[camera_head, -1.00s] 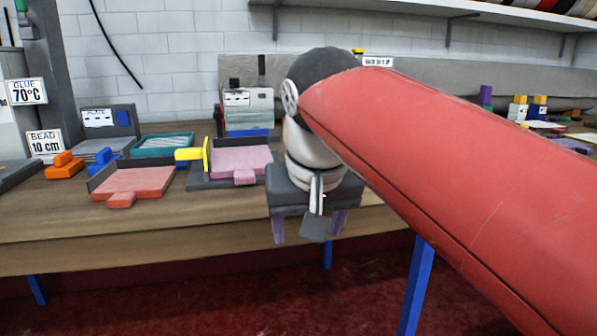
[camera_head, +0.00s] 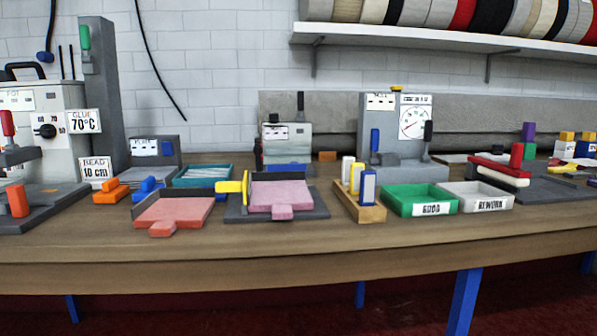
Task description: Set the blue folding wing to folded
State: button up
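I cannot tell for sure which part is the blue folding wing. A small blue block (camera_head: 148,188) sits on the bench behind the salmon-red plate (camera_head: 172,211), beside an orange block (camera_head: 112,190). A flat blue strip (camera_head: 287,167) lies at the foot of a small grey machine (camera_head: 287,147) at the back. My gripper and arm are not in view.
The bench's front strip (camera_head: 280,235) is clear.

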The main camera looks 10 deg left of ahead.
aim_at(294, 165)
jog(key=i+j+z, duration=0.1)
jog(key=j+z, duration=0.2)
jog(key=j, duration=0.45)
jog(key=j+z, duration=0.3)
jog(key=j, duration=0.45)
